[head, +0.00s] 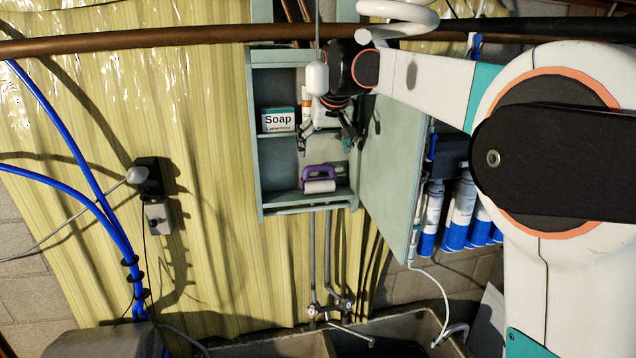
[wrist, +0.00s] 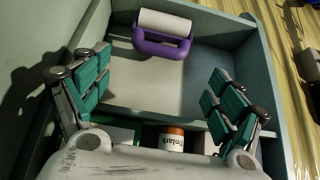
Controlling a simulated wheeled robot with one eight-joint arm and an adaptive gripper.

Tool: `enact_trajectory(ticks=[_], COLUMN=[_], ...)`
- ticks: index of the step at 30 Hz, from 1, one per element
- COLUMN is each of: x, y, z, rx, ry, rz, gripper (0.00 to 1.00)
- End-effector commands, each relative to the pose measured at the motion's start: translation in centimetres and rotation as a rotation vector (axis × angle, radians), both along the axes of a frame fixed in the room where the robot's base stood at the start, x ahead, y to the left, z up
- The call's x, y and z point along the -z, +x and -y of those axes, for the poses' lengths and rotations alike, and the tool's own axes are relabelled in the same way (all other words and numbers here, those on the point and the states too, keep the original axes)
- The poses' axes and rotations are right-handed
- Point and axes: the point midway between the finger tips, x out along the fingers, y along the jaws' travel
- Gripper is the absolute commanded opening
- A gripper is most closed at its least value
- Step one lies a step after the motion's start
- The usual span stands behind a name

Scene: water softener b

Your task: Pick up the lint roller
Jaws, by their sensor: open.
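The lint roller (head: 319,180) has a purple handle and a white roll. It rests on the lower shelf of an open wall cabinet (head: 253,150) in the head view. In the wrist view the lint roller (wrist: 164,32) lies at the top, ahead of my gripper and apart from it. My gripper (head: 328,146) is inside the cabinet opening, above the lint roller in the head view. In the wrist view my gripper (wrist: 152,90) has its teal-padded fingers spread wide with nothing between them.
A Soap box (head: 278,121) and a small orange-capped bottle (wrist: 171,138) stand on the shelf above. The cabinet door (head: 393,170) hangs open on the right. Blue-and-white cylinders (head: 461,212) stand behind the door. A sink (head: 290,346) and a tap (head: 330,311) are below.

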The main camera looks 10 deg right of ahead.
Motion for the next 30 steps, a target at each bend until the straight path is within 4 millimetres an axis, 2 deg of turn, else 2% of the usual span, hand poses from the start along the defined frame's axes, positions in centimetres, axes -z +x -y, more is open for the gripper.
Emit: enact_trajectory(ticks=[3,11,21,30], x=[1.5,3.1,6.5,7.0], y=[1.1,2.1,4.6,4.8], z=[0.0,0.0,0.0,0.0], rx=[0.000,0.000,0.000,0.000], ry=[0.000,0.000,0.000,0.000], rz=[0.000,0.000,0.000,0.000], gripper=[0.87,0.87,0.87,0.87])
